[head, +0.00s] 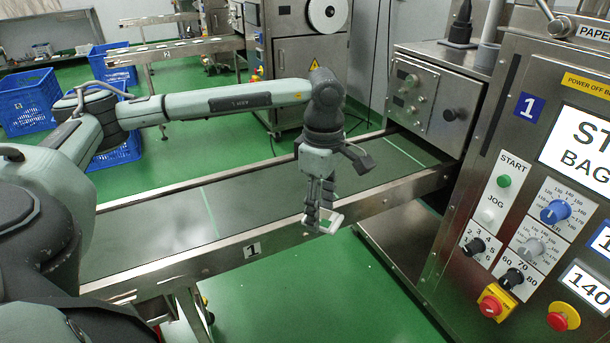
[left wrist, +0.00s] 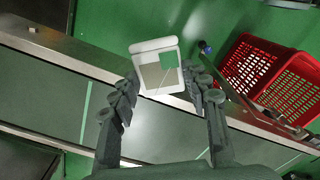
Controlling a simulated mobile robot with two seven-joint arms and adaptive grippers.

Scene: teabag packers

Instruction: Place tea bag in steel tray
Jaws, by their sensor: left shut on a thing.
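My left gripper (head: 319,212) is shut on a tea bag (head: 331,224), a small white packet. It holds the packet above the near edge of the conveyor. In the left wrist view the tea bag (left wrist: 158,68) sits between the fingertips of the left gripper (left wrist: 160,88), with a green patch on its face. No steel tray can be made out for certain in either view. My right gripper is not in view.
A conveyor (head: 160,228) with a dark green belt runs under my left arm, its belt bare. A steel machine with knobs (head: 505,180) stands at the right. Blue crates (head: 28,103) stand at the left. A red crate (left wrist: 262,75) shows in the left wrist view.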

